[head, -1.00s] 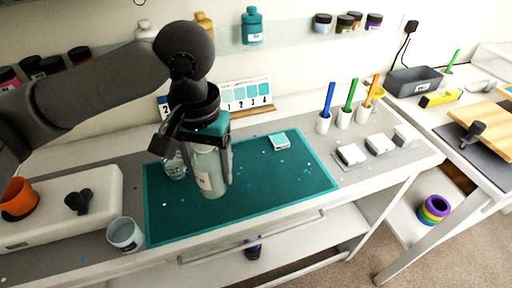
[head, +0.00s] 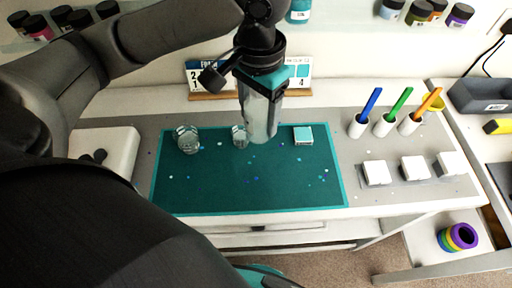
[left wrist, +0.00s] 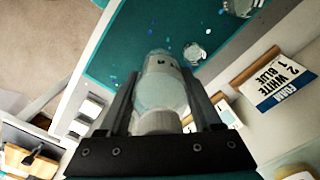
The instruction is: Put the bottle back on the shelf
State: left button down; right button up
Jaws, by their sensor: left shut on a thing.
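In the left wrist view the bottle (left wrist: 160,85) sits between both fingers of the gripper (left wrist: 160,98). The shelf (head: 345,20) runs along the wall at the top of the head view, partly cut off and partly behind my arm. My right gripper is not in view.
Dark-lidded jars (head: 420,12) stand on the shelf's right part, and a teal bottle (head: 300,10) stands left of them. A glass (head: 187,139) and a smaller one (head: 240,136) stand on the mat. A card stand (head: 215,76) is behind the bottle. Pen holders (head: 384,124) stand to the right.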

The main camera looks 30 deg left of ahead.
pick_arm(q)
notch_tip(320, 180, down, 7)
jog(key=shift+b, duration=0.8)
notch_tip(320, 180, down, 6)
jog(key=shift+r+b, duration=0.1)
jog(key=shift+b, duration=0.75)
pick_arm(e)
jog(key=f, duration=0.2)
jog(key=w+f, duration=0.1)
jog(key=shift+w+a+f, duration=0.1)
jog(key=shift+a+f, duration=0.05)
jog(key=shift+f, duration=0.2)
pick_arm(q)
jog(key=shift+c, duration=0.3)
grip_release()
jog(key=shift+f, duration=0.2)
